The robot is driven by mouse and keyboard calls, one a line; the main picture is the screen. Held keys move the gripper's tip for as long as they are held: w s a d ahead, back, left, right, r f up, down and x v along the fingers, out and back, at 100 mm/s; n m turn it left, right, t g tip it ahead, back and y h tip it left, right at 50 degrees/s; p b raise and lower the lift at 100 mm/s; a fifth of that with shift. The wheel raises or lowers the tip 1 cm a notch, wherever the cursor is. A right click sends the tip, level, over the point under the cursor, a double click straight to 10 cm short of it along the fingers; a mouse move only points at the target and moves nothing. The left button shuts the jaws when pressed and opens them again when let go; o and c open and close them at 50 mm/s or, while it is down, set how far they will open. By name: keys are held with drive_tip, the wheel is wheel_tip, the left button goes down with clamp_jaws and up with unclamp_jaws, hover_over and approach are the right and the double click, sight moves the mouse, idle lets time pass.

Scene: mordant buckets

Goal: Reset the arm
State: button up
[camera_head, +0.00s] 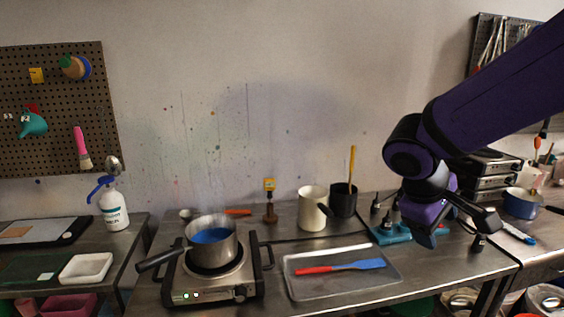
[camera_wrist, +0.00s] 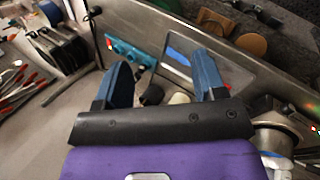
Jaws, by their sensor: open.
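My purple arm reaches in from the upper right in the head view. My gripper (camera_head: 452,228) hangs above the right part of the steel bench, apart from the things on it. In the wrist view my gripper (camera_wrist: 166,80) shows two blue fingers spread apart with nothing held between them. It partly hides a teal rack (camera_head: 392,233) on the bench, which also shows in the wrist view (camera_wrist: 128,52).
A saucepan of blue liquid (camera_head: 211,236) sits on a hot plate (camera_head: 236,283). A tray (camera_head: 375,281) holds a red and blue spatula (camera_head: 340,267). A cream jug (camera_head: 312,209) and dark pot (camera_head: 344,200) stand behind. Open air surrounds my arm before the wall.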

drive_tip(key=s+d+r+m+t+y, duration=0.3)
drive_tip(key=s+r+m+y, duration=0.2)
drive_tip(key=s, duration=0.8)
wheel_tip(320, 180, up, 3)
drive_tip(key=shift+s+r+m+y, duration=0.2)
drive_tip(key=shift+s+m+y, duration=0.15)
drive_tip(key=shift+m, duration=0.45)
